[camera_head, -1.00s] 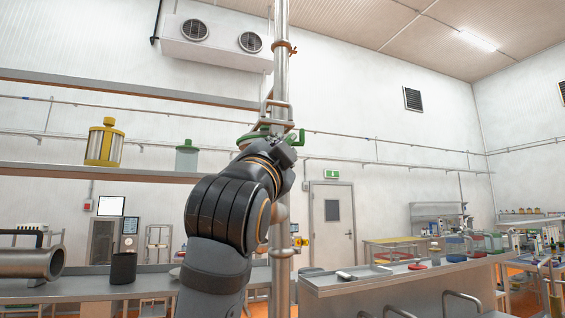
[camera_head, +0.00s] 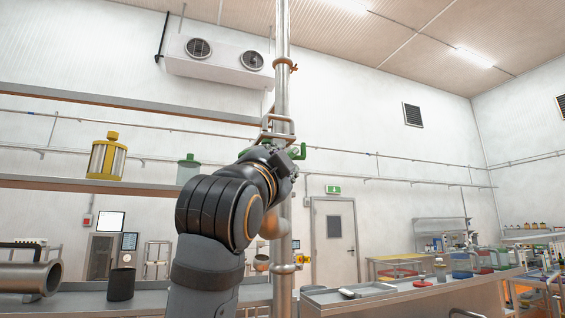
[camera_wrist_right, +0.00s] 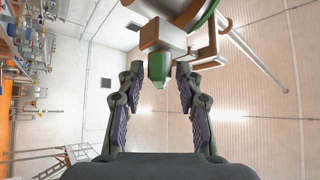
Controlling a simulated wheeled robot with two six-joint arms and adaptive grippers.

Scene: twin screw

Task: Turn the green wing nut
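The green wing nut (camera_head: 299,151) shows on the clamp of the vertical steel pipe, just past my right gripper (camera_head: 284,161). In the right wrist view the wing nut (camera_wrist_right: 157,68) is a green block below a copper-coloured block, with a green curved rim above it. My right gripper (camera_wrist_right: 160,76) is open, one finger on each side of the nut, with a visible gap to both fingers. In the head view my right arm hides the fingers and much of the clamp. My left gripper is in neither view.
The steel pipe (camera_head: 282,95) runs vertically beside my right arm. A shelf (camera_head: 90,184) behind carries a yellow canister (camera_head: 107,160) and a green-lidded jar (camera_head: 187,170). Benches with a black cup (camera_head: 121,284) and lab ware stand below.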

